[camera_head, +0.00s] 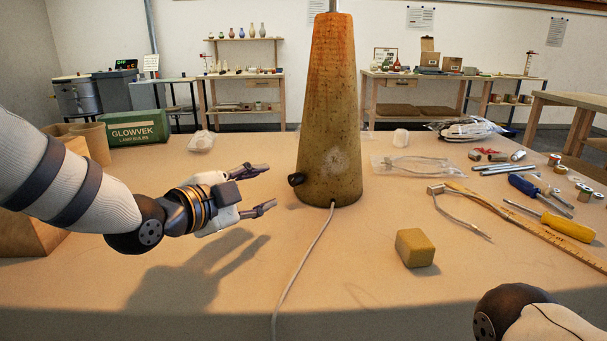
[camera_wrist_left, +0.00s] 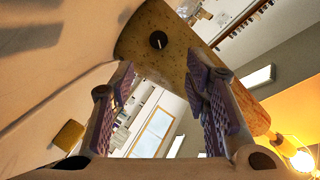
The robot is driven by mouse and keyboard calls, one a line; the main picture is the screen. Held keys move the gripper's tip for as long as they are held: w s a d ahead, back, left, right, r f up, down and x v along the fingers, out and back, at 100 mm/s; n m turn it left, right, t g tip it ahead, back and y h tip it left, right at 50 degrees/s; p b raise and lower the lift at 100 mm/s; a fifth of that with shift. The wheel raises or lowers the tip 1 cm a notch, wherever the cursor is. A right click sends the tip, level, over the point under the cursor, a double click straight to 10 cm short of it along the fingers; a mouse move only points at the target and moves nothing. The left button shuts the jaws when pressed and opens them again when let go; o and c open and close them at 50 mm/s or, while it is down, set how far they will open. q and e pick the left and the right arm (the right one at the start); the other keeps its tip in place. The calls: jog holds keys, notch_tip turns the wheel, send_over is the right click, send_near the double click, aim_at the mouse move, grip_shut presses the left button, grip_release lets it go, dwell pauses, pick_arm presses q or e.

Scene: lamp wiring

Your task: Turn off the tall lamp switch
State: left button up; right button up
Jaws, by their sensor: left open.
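The tall lamp (camera_head: 330,110) is a brown, speckled tapering column standing upright on the table, its top cut off by the frame. Its black round switch knob (camera_head: 296,179) sits low on its left side. In the left wrist view the lamp (camera_wrist_left: 195,70) runs diagonally, with the knob (camera_wrist_left: 158,40) facing the camera and a glowing bulb (camera_wrist_left: 302,160) at the far end. My left gripper (camera_head: 265,187) is open and empty, its fingers pointing at the knob with a small gap to it. My right gripper is out of view.
A white cord (camera_head: 303,262) runs from the lamp to the table's front edge. A yellowish block (camera_head: 414,248) lies right of it. Tools, a ruler (camera_head: 535,235) and a bagged cable (camera_head: 413,165) lie at right. A green bulb box (camera_head: 138,129) stands at the back left.

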aim_at(293, 180)
pick_arm(q)
jog(key=x, duration=0.3)
jog(key=b+x, duration=0.1)
jog(key=x, duration=0.6)
jog(key=shift+w+f+b, duration=0.1)
jog(key=shift+f+b, duration=0.25)
jog(key=shift+b, duration=0.05)
jog(key=shift+w+d, duration=0.25)
jog(key=shift+r, duration=0.1)
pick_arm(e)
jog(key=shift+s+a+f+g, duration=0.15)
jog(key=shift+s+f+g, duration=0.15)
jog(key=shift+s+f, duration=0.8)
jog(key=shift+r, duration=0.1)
pick_arm(q)
grip_shut()
